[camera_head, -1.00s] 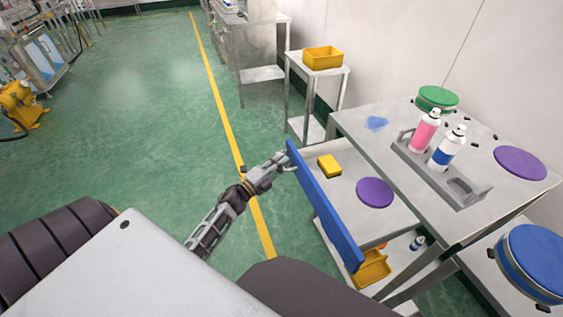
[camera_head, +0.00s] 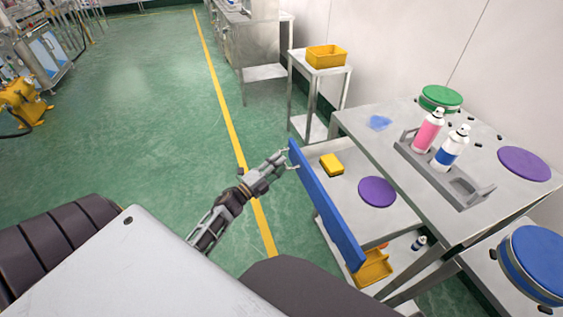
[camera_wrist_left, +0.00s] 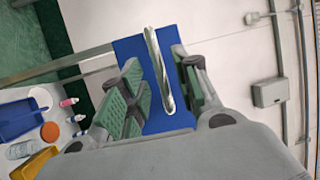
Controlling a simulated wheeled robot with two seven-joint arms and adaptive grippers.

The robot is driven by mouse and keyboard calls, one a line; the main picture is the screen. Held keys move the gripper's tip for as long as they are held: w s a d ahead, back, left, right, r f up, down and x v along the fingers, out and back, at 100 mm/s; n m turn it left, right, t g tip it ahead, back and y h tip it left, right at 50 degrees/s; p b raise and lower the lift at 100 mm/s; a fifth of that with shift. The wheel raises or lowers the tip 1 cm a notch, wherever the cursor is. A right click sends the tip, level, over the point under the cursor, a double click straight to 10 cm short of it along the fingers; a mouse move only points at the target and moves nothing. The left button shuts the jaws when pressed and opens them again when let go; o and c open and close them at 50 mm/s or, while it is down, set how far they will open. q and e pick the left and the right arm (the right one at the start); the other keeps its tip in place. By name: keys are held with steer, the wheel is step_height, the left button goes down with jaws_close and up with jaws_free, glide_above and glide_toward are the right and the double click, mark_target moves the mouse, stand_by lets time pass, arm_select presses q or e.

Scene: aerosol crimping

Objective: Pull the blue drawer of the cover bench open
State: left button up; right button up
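The blue drawer front (camera_head: 328,208) of the cover bench (camera_head: 395,128) stands well out from the bench, so the drawer is open. A yellow block (camera_head: 332,165) and a purple disc (camera_head: 376,191) lie inside it. My left gripper (camera_head: 281,163) is at the far end of the blue front, on its outer side, by the handle. In the left wrist view, the silver handle (camera_wrist_left: 160,70) shows between the spread green-padded fingers of my left gripper (camera_wrist_left: 158,95), with gaps on both sides. My right gripper is not in view.
A pink can (camera_head: 428,133) and a blue-banded can (camera_head: 449,149) stand in a grey holder on the bench top. A yellow bin (camera_head: 370,270) is below the drawer. A small stand with a yellow box (camera_head: 325,56) is behind.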

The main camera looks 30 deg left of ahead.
arm_select(q)
steer(key=v, duration=0.9)
steer(key=shift+s, duration=0.35)
steer(key=shift+a, duration=0.1)
stand_by(0.4)
